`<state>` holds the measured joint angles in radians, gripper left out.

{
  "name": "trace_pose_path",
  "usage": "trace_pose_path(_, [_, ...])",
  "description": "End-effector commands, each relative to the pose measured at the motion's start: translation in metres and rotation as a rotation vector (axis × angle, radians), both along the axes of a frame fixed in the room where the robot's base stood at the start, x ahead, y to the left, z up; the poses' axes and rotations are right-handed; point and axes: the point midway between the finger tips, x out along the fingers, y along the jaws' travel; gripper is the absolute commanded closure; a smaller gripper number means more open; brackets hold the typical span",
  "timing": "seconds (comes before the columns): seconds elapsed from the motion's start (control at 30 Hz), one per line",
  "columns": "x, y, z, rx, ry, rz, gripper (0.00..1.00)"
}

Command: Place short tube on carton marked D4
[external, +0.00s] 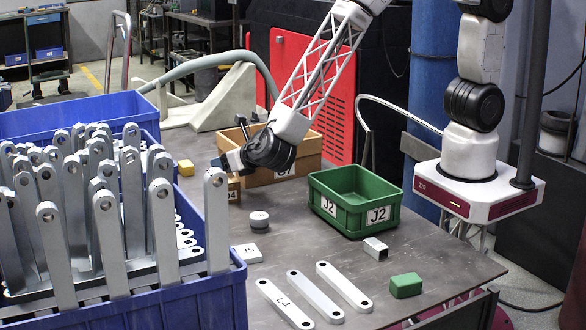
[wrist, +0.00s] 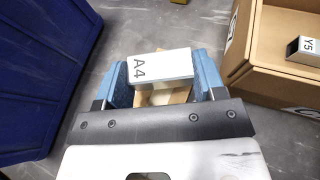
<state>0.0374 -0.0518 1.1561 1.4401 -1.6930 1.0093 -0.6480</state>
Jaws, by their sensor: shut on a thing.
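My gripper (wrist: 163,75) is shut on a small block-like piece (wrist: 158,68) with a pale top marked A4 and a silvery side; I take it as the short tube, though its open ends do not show. Directly below it in the wrist view is a tan carton (wrist: 176,96), mostly hidden by the piece and the jaws. In the external view my gripper (external: 226,160) is low over the table, just above a small carton (external: 233,191) whose partly legible label seems to read D4. The held piece is hidden there. I cannot tell whether it touches the carton.
A brown open box (external: 292,172) stands close on the right, with a piece marked Y5 (wrist: 303,48) inside. A blue crate of brackets (external: 232,288) is at left. A green bin J2 (external: 355,215), another short tube (external: 376,248) and flat bars (external: 314,295) lie farther right.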

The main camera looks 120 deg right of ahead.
Motion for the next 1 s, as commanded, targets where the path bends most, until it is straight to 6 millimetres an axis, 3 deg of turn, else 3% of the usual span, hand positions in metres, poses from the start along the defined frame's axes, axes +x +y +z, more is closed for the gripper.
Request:
trace_pose_path(0.2, [0.0, 0.0, -0.02, 0.0, 0.0, 0.0, 0.61])
trace_pose_path(0.67, [0.0, 0.0, -0.024, 0.001, 0.001, -0.001, 0.61])
trace_pose_path(0.7, [0.0, 0.0, -0.025, 0.001, 0.001, -0.001, 0.35])
trace_pose_path(0.8, [0.0, 0.0, -0.024, 0.0, 0.0, 0.0, 0.2])
trace_pose_path(0.87, [0.0, 0.0, -0.024, 0.001, 0.0, 0.0, 0.11])
trace_pose_path(1.0, [0.0, 0.0, -0.024, 0.0, 0.0, 0.0, 0.11])
